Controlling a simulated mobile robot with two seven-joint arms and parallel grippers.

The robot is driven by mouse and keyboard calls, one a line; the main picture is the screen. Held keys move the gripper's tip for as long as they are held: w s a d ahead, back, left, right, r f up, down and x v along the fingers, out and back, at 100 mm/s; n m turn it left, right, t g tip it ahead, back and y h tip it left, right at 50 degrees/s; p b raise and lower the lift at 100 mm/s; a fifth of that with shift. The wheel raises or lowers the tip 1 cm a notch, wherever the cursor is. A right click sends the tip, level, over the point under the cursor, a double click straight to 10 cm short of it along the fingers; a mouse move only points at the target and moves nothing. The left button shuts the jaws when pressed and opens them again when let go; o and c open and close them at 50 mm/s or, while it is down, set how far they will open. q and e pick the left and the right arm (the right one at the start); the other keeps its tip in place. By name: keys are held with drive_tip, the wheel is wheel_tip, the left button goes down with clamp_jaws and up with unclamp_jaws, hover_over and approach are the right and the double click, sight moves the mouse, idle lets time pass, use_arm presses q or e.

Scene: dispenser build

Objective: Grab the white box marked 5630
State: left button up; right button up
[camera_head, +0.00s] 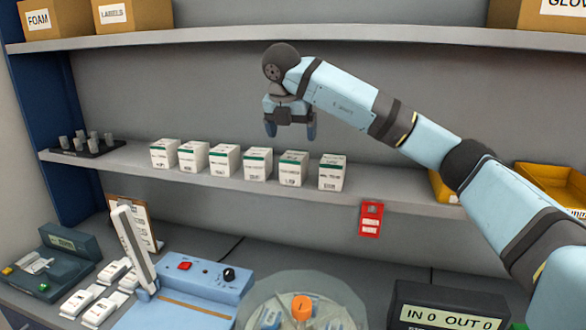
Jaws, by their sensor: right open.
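Several white boxes with green bands stand upright in a row on the middle shelf, from the leftmost box (164,154) to the rightmost box (332,173). Their printed numbers are too small to read, so I cannot tell which is marked 5630. My right gripper (290,131) is open and empty, with its fingers pointing down. In the picture it hangs just above the fourth box (257,166) and fifth box (291,170) from the left, apart from them. My left gripper is not in view.
The upper shelf (380,37) holds cardboard boxes. A dark rack of grey cylinders (86,143) sits at the left of the middle shelf (390,185). A red tag (370,219) hangs at its edge, and yellow bins (553,185) stand at right. A blue press (200,280) is below.

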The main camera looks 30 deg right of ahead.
sight(294, 154)
drive_tip(key=x, duration=0.3)
drive_tip(key=shift+d, duration=0.1)
drive_tip(key=shift+w+d+f+p, duration=0.15)
drive_tip(key=shift+w+f+p, duration=0.15)
drive_tip(key=shift+f+p, duration=0.3)
drive_tip(key=p+x, duration=0.1)
drive_tip(key=x, duration=0.3)
drive_tip(key=shift+w+d, duration=0.1)
drive_tip(key=shift+w, duration=0.05)
drive_tip(key=shift+c, duration=0.9)
drive_tip(key=c, duration=1)
drive_tip(key=shift+o, duration=0.2)
drive_tip(key=shift+r, duration=0.1)
